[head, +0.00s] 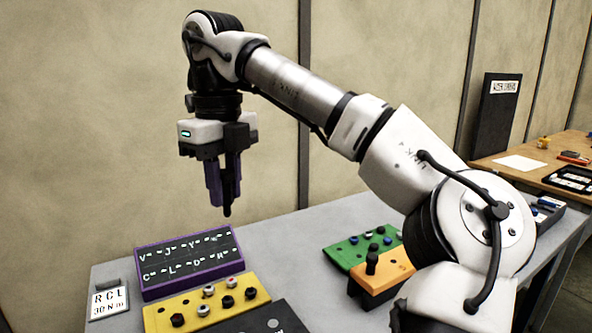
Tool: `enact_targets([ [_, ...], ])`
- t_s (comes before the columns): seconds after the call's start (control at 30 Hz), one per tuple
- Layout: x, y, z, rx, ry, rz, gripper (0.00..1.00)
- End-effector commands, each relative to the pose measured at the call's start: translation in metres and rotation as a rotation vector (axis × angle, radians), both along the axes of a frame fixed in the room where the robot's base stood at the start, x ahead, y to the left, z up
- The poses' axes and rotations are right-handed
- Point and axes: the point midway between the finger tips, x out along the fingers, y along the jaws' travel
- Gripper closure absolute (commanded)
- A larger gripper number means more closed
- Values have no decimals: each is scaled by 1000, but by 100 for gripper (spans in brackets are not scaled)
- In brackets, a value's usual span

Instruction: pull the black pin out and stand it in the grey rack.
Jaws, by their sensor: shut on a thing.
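My gripper (224,190) is at the upper left of the head view, pointing down, with purple fingers. It is shut on a dark, slim thing that looks like the black pin (227,209); its lower end shows below the fingertips. The pin hangs upright in the air, apart from the table, above the purple-edged board. I cannot tell for certain which block is the grey rack; a dark grey block (262,318) is cut off by the bottom edge, and a grey holder (548,212) stands partly behind my arm.
A purple-edged board with white letters (190,263) stands on the grey table (300,228). A yellow block (215,300) holds several bolts. A green block (352,250) and an orange block with a black knob (385,272) stand further right. A label plate (108,301) lies left.

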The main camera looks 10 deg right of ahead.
Motion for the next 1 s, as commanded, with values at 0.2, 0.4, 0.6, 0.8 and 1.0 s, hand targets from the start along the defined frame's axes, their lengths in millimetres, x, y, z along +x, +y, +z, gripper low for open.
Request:
enact_targets([
  [0.2, 0, 0, 51, 0, 0, 0, 100],
  [0.4, 0, 0, 71, 0, 0, 0, 100],
  [0.6, 0, 0, 69, 0, 0, 0, 100],
  [0.8, 0, 0, 69, 0, 0, 0, 100],
  [1.0, 0, 0, 69, 0, 0, 0, 100],
])
